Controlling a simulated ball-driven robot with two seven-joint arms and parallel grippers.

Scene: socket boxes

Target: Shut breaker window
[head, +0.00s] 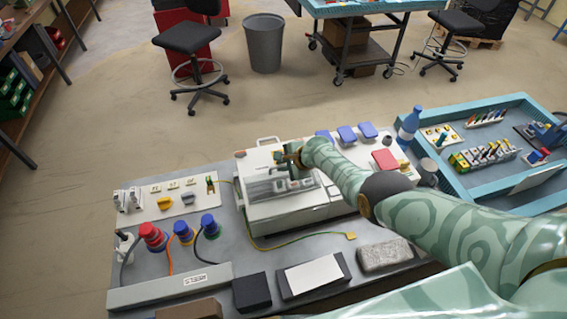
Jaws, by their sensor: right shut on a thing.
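The white breaker box (290,210) stands on the grey workbench in the middle of the head view. Its breaker window (268,190) is a clear, greyish cover on the top face; how far it stands open is hard to tell at this size. My right arm reaches in from the right over the box. My right gripper (290,158) is at the far edge of the window and is shut on it; the fingertips are small and partly hidden by the wrist. My left gripper is not in view.
Red and blue plugs (183,232) stand left of the box. Blue socket covers (347,134) and a red cover (385,159) lie to the right. A blue bottle (408,126) stands near a blue-rimmed tray (468,196). A green-yellow cable (300,238) runs along the box front.

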